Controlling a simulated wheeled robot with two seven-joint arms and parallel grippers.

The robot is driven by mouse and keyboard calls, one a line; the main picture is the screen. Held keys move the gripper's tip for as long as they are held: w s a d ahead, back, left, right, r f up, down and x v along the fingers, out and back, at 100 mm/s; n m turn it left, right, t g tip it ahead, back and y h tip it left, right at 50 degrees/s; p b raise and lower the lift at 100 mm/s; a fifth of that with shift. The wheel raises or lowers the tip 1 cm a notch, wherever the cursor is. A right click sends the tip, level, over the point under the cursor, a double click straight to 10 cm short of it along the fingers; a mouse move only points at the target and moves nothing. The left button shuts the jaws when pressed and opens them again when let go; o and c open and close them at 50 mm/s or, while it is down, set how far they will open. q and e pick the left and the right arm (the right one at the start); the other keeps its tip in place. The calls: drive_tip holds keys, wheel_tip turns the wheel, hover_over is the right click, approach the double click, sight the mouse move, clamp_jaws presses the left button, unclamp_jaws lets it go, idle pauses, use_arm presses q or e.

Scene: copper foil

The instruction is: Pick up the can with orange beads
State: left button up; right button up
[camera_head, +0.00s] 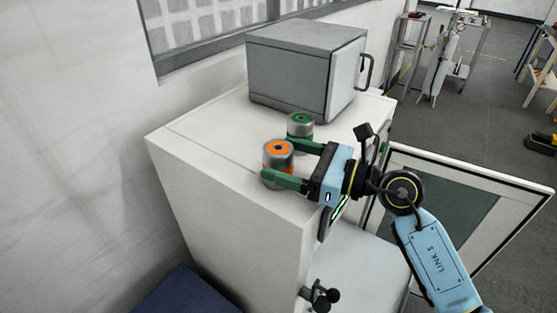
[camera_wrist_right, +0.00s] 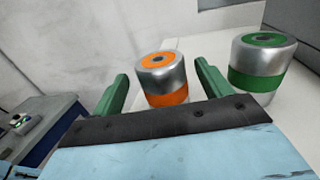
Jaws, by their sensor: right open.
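The can with orange beads (camera_head: 278,153) is silver with an orange top ring and an orange band. It stands upright on the white cabinet top near its front edge. It also shows in the right wrist view (camera_wrist_right: 163,76), between the two green fingers. My right gripper (camera_head: 285,165) is open, with one finger on each side of the can; I cannot tell whether either finger touches it. A can with green beads (camera_head: 300,125) stands upright just behind; in the right wrist view (camera_wrist_right: 262,62) it is right of the right finger, outside the jaws. My left gripper is not in view.
A grey box-shaped oven (camera_head: 290,75) with a handle stands at the back of the cabinet top (camera_head: 215,150). An open cabinet door (camera_head: 455,205) stands below at the right. The cabinet top left of the cans is clear.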

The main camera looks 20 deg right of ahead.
sight(269, 151)
drive_tip(key=x, duration=0.4)
drive_tip(key=shift+w+r+p, duration=0.15)
drive_tip(key=shift+p, duration=0.2)
drive_tip(key=c, duration=1.1)
drive_tip(key=shift+d, duration=0.1)
drive_tip(key=shift+c, duration=0.5)
drive_tip(key=shift+r, duration=0.15)
